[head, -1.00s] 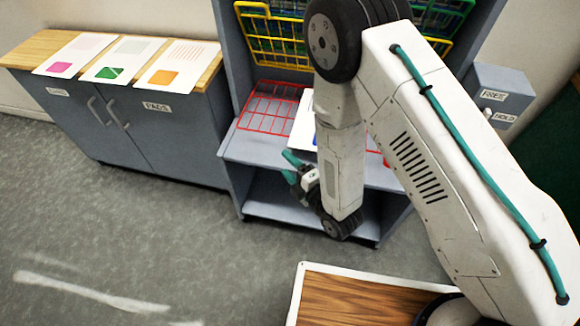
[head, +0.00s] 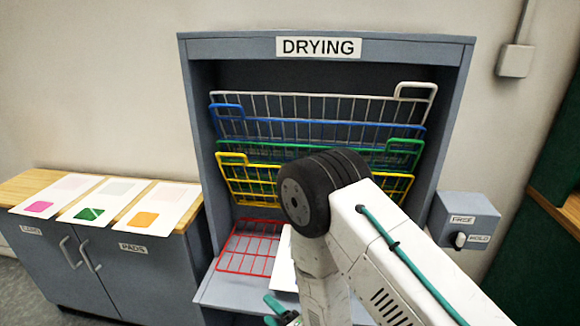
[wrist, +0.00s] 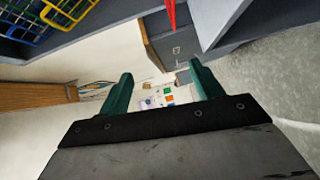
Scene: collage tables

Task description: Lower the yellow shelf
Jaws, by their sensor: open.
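The yellow shelf (head: 245,183) is a wire rack tilted up inside the drying cabinet, below the green shelf (head: 270,150). My arm hides part of its middle and right. It also shows at the top left of the wrist view (wrist: 66,12). My gripper (head: 280,312) is at the bottom of the head view, low in front of the cabinet and apart from the yellow shelf. In the wrist view my gripper (wrist: 160,76) has its two green fingers spread with nothing between them.
The blue (head: 300,130) and white (head: 310,105) shelves are also tilted up. The red shelf (head: 245,250) lies lowered with a white sheet (head: 282,265) on it. A FREE/HOLD knob box (head: 465,218) is at right. A low cupboard (head: 85,270) with several cards stands left.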

